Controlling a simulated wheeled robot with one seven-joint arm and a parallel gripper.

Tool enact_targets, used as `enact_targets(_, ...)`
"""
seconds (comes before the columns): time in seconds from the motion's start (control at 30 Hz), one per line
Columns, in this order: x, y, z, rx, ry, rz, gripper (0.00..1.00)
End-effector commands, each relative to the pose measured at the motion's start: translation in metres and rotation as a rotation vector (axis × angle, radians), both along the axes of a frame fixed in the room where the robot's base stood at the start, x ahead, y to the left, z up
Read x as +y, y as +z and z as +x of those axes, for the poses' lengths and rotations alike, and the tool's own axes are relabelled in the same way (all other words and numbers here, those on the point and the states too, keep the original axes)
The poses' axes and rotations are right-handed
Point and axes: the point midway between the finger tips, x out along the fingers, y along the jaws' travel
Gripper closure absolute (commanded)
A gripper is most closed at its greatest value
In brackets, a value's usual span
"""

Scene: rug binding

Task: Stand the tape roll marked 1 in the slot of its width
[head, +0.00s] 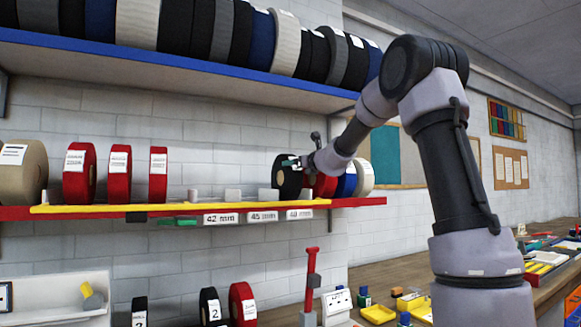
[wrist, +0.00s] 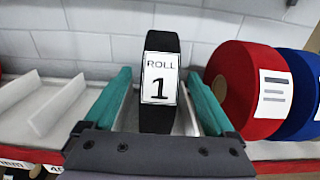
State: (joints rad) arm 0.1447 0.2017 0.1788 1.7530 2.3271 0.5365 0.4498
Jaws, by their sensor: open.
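The black tape roll marked 1 (wrist: 155,118) stands upright on the shelf, its "ROLL 1" label facing the wrist camera. It also shows in the head view as the black roll (head: 287,179) at the right part of the shelf. My gripper (wrist: 158,76) is open, with one teal finger on each side of the roll. I cannot tell whether either finger touches it. The slots have pale dividers (wrist: 58,108), seen left of the roll. Width labels hang on the shelf edge: 42 mm (head: 221,219), 45 mm (head: 263,216) and a third (head: 300,214) hard to read.
A red roll (wrist: 243,90) and a blue roll (wrist: 300,95) stand close to the right of my gripper. Several red rolls (head: 118,173) stand further left. A blue-edged upper shelf (head: 180,62) full of rolls is overhead. More rolls (head: 242,304) stand below.

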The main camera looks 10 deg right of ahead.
Motion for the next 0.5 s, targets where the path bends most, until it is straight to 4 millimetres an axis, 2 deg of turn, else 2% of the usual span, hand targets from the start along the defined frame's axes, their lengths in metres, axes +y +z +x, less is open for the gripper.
enact_targets(0.1,-0.008,0.0,-0.023,0.0,-0.003,-0.001,0.1)
enact_targets(0.33,-0.014,0.0,-0.046,-0.002,0.002,-0.006,0.1)
enact_targets(0.43,-0.007,0.004,-0.062,-0.019,0.033,-0.076,0.1)
enact_targets(0.5,0.006,0.008,-0.083,-0.046,0.082,-0.189,0.1)
